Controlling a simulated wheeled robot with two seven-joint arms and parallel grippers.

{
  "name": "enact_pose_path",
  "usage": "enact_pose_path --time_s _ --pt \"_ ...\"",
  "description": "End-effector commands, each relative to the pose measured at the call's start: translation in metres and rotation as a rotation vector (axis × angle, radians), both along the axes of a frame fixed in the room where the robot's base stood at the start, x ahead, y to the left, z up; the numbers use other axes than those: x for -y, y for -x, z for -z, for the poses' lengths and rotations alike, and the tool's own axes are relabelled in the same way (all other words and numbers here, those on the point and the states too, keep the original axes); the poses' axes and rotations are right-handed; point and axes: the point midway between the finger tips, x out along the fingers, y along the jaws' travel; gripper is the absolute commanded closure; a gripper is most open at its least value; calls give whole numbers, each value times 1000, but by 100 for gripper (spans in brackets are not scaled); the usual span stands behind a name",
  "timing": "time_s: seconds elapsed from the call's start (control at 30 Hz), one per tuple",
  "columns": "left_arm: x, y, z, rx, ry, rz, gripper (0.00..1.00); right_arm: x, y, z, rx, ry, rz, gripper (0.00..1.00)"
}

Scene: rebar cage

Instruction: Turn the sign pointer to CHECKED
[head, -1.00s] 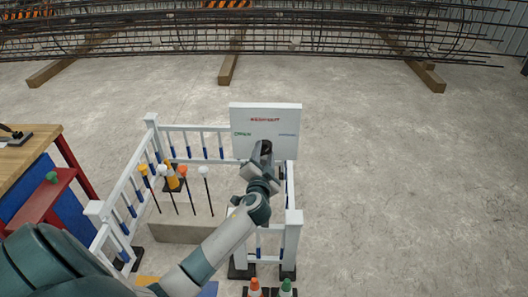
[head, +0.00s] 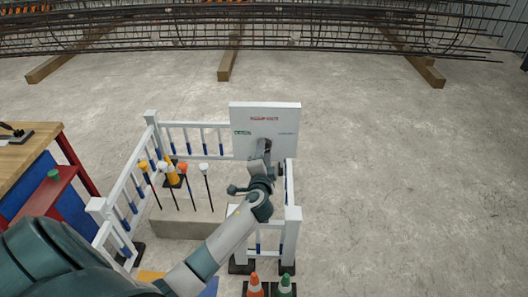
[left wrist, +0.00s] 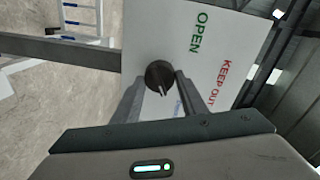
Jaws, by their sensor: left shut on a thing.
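The white sign board (head: 245,113) stands at the fence corner, with a red word at the top, a green one at left and a bluish one at right. In the left wrist view the board (left wrist: 150,22) reads OPEN in green and KEEP OUT in red; a blue word is partly hidden by a finger. The dark round pointer knob (left wrist: 158,72) has a pale mark towards the bottom of that view. My left gripper (head: 266,146) is at the board's lower middle, shut on the knob; its fingers also show in the left wrist view (left wrist: 160,92). My right gripper is out of view.
A white and blue fence (head: 187,127) surrounds a concrete block (head: 180,227) with several capped rods. Orange (head: 255,284) and green (head: 285,285) cones stand at the front. A wooden-topped bench (head: 20,155) is at left. The floor at right is clear.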

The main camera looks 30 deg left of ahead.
Motion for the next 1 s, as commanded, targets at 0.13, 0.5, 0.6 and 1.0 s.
enact_pose_path --time_s 0.13,0.5,0.6,1.0 --pt "1 0 0 0 -1 1 84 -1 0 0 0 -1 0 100" --pt "0 0 0 0 0 0 43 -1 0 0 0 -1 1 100" --pt "1 1 0 0 0 0 43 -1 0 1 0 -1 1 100" --pt "20 34 1 1 3 1 43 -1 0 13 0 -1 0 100"
